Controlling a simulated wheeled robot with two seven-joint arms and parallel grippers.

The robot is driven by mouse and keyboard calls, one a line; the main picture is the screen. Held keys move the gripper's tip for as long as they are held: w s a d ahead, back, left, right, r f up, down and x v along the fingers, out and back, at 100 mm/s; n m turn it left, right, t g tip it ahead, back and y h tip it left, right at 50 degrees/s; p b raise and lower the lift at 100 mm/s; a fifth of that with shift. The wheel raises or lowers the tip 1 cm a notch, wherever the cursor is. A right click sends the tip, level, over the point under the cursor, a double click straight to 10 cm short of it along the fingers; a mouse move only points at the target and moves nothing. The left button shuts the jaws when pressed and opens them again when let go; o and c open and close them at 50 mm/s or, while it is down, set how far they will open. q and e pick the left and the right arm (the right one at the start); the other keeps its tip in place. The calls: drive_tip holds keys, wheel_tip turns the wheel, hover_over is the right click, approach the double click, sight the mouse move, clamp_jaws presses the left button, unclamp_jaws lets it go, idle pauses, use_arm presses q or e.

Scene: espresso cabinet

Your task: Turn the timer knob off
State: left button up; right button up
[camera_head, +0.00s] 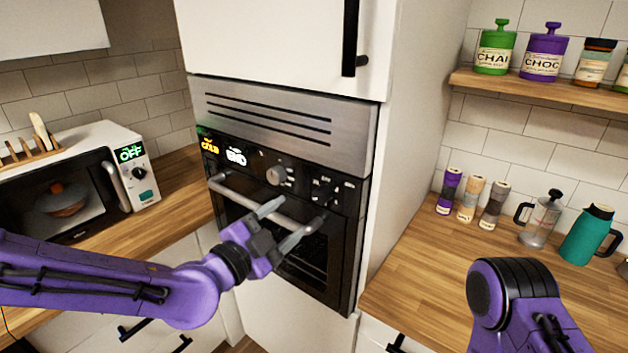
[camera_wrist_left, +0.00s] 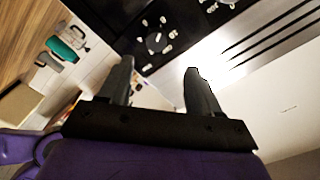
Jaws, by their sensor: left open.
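The built-in oven's black control panel has a silver round knob (camera_head: 276,175) in its middle and a dark knob (camera_head: 325,190) ringed by white marks on its right. I cannot tell from labels which is the timer knob. A knob with white marks also shows in the left wrist view (camera_wrist_left: 155,41), beyond the fingers. My left gripper (camera_head: 293,214) is open and empty, its fingers in front of the oven handle and below the knobs. In the left wrist view its two fingers (camera_wrist_left: 158,75) stand apart. My right gripper is out of view; only its arm shows at lower right.
The silver oven handle (camera_head: 235,196) runs under the panel. Lit displays (camera_head: 236,156) sit on the panel's left. A microwave (camera_head: 75,185) reading OFF stands at left. The right counter (camera_head: 420,265) holds several grinders, a French press (camera_head: 541,220) and a teal jug (camera_head: 588,236).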

sight(318, 198)
use_arm(q)
drive_tip(key=p+x, duration=0.3)
drive_tip(key=x, duration=0.6)
drive_tip(key=shift+s+d+f, duration=0.1)
drive_tip(key=shift+d, duration=0.1)
drive_tip(key=shift+w+d+f+p, duration=0.1)
drive_tip(key=shift+w+d+p, duration=0.1)
drive_tip(key=shift+w+p, duration=0.1)
drive_tip(key=shift+a, duration=0.1)
drive_tip(key=c, duration=1)
